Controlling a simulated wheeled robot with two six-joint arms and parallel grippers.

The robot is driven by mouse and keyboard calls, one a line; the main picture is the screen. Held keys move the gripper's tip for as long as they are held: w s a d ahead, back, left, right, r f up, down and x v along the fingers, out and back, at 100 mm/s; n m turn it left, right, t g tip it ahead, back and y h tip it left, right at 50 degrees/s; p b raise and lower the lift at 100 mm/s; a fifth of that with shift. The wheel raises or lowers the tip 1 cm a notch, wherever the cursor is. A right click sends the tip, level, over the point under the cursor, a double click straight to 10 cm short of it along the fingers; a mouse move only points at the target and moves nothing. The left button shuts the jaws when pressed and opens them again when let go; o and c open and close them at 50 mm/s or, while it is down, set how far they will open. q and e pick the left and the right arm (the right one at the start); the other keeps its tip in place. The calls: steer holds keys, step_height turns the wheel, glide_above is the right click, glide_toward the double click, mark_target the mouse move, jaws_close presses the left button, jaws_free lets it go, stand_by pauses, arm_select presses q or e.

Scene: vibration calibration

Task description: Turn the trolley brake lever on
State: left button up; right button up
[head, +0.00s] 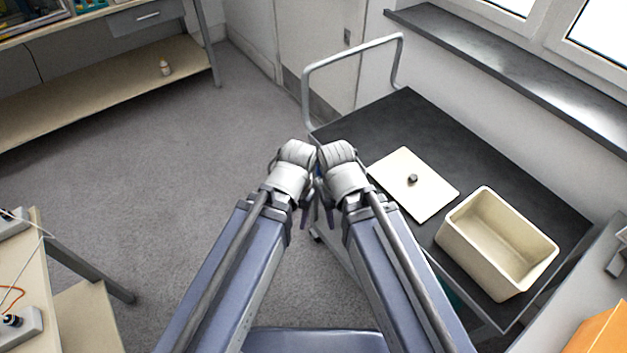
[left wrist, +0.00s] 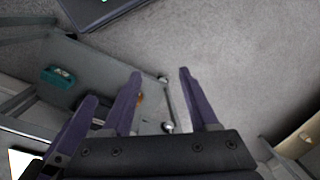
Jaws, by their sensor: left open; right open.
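The trolley (head: 440,125) has a dark top and a bent metal handle (head: 352,62) at its far-left end.
A cream lid (head: 425,200) with a dark knob and an open cream bin (head: 480,262) are on the trolley top. A teal item (left wrist: 58,76) is on the lower shelf. A window sill (head: 480,45) runs behind the trolley. The carpet (head: 170,160) to the left is clear.

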arm_select(q)
steer(key=w+d+f+n+h+b, duration=0.1)
steer(key=d+f+n+h+b, duration=0.1)
steer(key=f+b, duration=1.25)
steer(key=w+d+f+n+h+b, duration=0.1)
steer(key=w+f+n+b, duration=0.1)
steer(key=f+b, duration=1.2)
steer(key=n+t+h+b, duration=0.3)
steer(key=n+t+h, duration=0.9)
steer(key=n, duration=1.3)
glide_toward(317, 167)
steer(key=shift+g+h, duration=0.4)
steer(key=shift+g, duration=0.2)
steer(key=shift+w+a+x, duration=0.15)
steer(key=shift+x, duration=2)
steer(key=shift+w+a+x, duration=0.1)
steer(key=shift+w+x, duration=0.1)
steer(key=shift+x, duration=1.9)
jaws_close()
